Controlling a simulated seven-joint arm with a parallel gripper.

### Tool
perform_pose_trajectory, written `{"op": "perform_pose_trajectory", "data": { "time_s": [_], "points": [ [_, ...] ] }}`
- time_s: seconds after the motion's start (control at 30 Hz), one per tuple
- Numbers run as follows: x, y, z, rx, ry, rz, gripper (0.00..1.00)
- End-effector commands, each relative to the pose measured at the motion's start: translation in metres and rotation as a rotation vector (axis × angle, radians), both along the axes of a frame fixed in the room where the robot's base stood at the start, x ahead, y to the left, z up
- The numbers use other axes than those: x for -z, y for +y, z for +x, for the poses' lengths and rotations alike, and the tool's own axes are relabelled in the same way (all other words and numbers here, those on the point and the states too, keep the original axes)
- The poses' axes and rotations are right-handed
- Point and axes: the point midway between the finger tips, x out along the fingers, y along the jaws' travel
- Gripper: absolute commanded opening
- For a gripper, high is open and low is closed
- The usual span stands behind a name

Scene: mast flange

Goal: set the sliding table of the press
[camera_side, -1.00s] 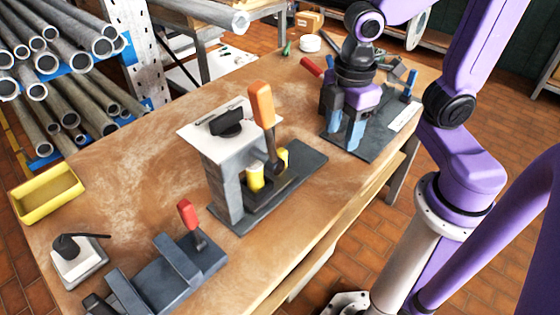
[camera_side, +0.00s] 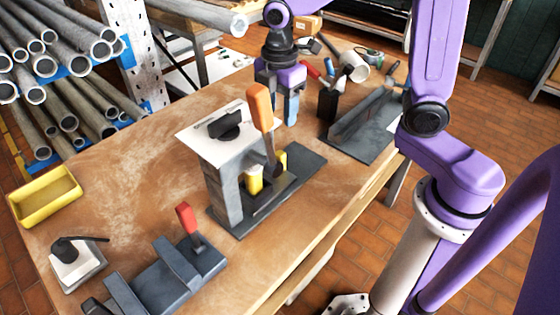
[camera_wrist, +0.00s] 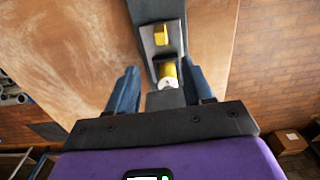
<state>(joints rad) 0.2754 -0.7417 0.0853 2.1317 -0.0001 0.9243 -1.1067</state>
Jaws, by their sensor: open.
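The press (camera_side: 225,175) stands mid-bench, with a grey column, a white top plate, an orange-handled lever (camera_side: 260,107) and a dark base (camera_side: 300,172). Two yellow pieces (camera_side: 254,180) sit low beside its column; the lever partly hides the area. I cannot clearly tell the sliding table from the base. In the wrist view, a grey part with a yellow block (camera_wrist: 160,35) and a yellow cylinder (camera_wrist: 168,74) lies between my open fingers (camera_wrist: 162,85); contact cannot be told.
A red-handled grey device (camera_side: 170,270), a white block with a black lever (camera_side: 75,260) and a yellow tray (camera_side: 45,195) are nearer.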

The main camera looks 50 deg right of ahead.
Motion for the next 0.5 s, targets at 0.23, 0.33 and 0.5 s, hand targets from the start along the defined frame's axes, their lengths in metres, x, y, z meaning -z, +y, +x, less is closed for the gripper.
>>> {"op": "perform_pose_trajectory", "data": {
  "time_s": [0.23, 0.33, 0.5],
  "points": [
    [0.045, -0.001, -0.002, 0.002, 0.007, -0.004, 0.51],
    [0.064, -0.001, -0.002, 0.002, 0.007, -0.004, 0.51],
    [0.094, -0.001, -0.002, 0.003, 0.007, -0.004, 0.51]
  ]
}}
